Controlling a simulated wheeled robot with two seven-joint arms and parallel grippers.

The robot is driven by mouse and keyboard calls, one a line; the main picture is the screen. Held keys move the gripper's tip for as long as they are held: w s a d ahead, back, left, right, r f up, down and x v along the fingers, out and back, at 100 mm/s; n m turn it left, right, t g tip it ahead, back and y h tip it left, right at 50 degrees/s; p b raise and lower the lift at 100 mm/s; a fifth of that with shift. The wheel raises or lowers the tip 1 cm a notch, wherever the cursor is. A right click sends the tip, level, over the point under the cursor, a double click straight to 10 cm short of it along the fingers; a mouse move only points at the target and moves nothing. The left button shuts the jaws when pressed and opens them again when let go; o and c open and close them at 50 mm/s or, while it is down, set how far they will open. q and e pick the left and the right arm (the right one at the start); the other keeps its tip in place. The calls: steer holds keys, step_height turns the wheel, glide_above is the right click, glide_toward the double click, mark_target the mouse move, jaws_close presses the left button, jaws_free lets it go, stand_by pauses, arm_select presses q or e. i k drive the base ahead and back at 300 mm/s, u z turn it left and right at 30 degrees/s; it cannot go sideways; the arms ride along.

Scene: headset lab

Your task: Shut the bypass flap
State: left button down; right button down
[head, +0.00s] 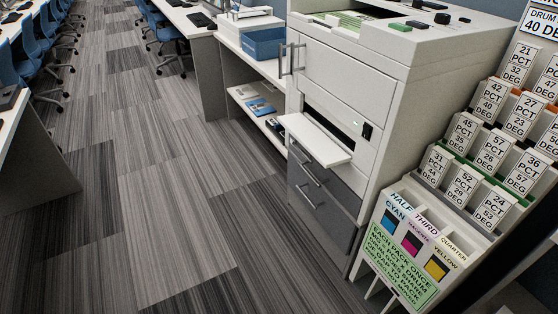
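The bypass flap (318,140) is a white panel on the front of the large white copier (408,62). It is folded down and sticks out over the floor side. Above it, a dark slot shows in the copier's front, with a small black part (367,131) at the slot's right end. Neither of my grippers is in view.
Grey drawers (322,187) with bar handles sit below the flap, and a door with upright handles is above. At right stand a stepped rack of numbered cards (480,150) and a colour-labelled bin (412,236). Carpet (170,220) in front is clear; desks and blue chairs lie beyond.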

mark_target(319, 145)
steer(key=u, duration=0.05)
steer(key=i, duration=1.2)
steer(key=z, duration=0.7)
